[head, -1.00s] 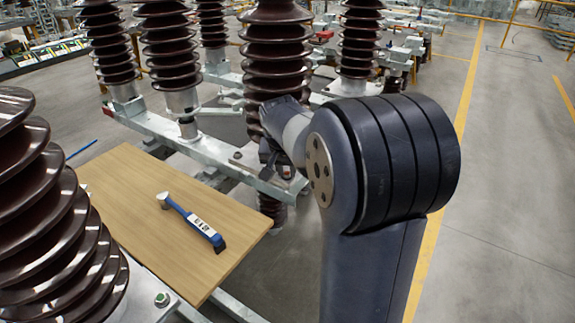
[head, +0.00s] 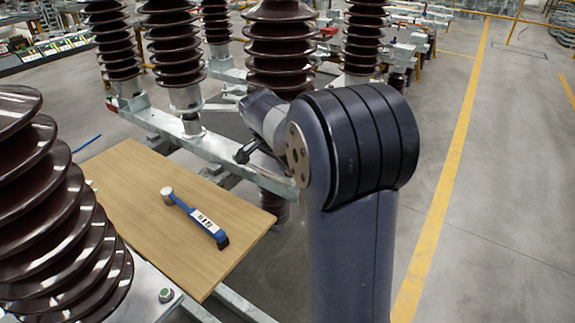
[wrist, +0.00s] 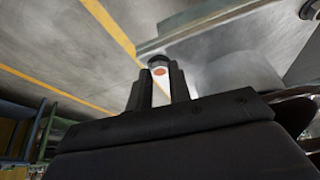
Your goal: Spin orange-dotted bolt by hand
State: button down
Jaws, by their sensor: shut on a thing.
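The orange-dotted bolt (wrist: 159,71) shows in the wrist view between the two dark fingers of my gripper (wrist: 161,81). Its orange dot faces the camera, with a pale part below it and a dark round end above. My gripper is shut on it. In the head view my gripper (head: 247,151) is a small dark shape by the grey metal beam (head: 210,147), partly hidden behind my arm. The bolt cannot be made out in the head view. In the wrist view a grey metal beam (wrist: 205,32) lies just beyond the fingertips.
A wooden board (head: 130,205) carries a blue-handled hammer (head: 195,217). Tall brown ribbed insulators stand behind the beam, and a large one (head: 50,215) is close at left. A bolt with a green mark (head: 166,295) is at lower left. Floor at right is clear.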

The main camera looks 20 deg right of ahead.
dwell(0.4)
jog(key=c, duration=1.3)
grip_release()
jog(key=p+v, duration=0.1)
jog(key=v, duration=1)
jog(key=shift+f, duration=0.1)
